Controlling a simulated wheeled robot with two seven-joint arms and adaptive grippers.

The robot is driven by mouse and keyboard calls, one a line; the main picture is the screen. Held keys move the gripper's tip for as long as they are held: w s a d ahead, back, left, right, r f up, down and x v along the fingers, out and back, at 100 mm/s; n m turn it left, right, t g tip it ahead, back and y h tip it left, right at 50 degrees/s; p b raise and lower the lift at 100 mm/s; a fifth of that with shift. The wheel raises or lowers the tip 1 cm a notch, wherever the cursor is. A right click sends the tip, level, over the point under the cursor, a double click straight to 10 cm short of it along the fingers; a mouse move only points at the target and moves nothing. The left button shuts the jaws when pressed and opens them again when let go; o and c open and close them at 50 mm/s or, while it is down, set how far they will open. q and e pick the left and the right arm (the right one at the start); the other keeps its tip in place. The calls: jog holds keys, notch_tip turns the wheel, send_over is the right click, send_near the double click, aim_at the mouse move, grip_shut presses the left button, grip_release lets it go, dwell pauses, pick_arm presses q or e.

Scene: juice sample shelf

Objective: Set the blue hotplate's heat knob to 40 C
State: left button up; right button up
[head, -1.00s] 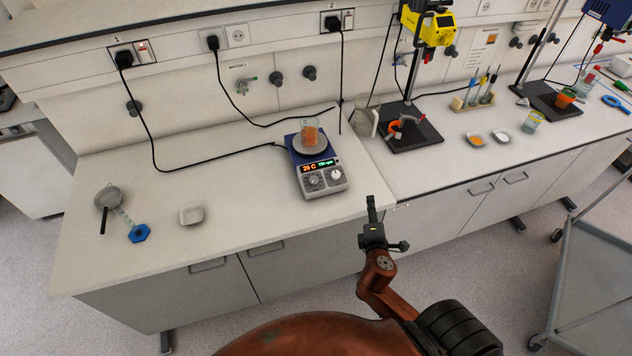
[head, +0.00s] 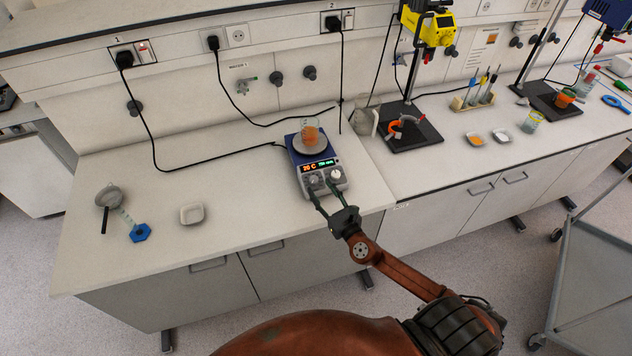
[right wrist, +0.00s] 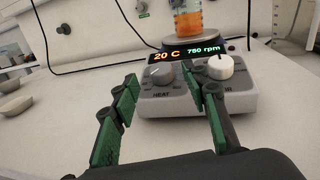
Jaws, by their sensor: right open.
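The blue hotplate (head: 300,156) stands on the bench with a beaker of orange contents (head: 310,132) on its round plate. Its display (right wrist: 187,51) reads 20 C and about 760 rpm in the right wrist view. The heat knob (right wrist: 158,75) is grey, on the left of the front panel above the HEAT label. A white knob (right wrist: 221,67) is to its right. My right gripper (head: 321,190) is open at the hotplate's front. In the right wrist view, its green-padded fingers (right wrist: 163,82) point at the panel, either side of the heat knob; contact cannot be told. My left gripper is not in view.
A small white dish (head: 192,214), a strainer (head: 108,197) and a blue-based cylinder (head: 140,233) are on the left of the bench. A glass jug (head: 364,118) and a yellow stirrer on a stand (head: 428,28) are to the right.

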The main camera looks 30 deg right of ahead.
aim_at(314, 178)
jog(key=shift+w+d, duration=0.1)
jog(key=shift+w, duration=2)
jog(key=shift+c, duration=0.3)
grip_shut()
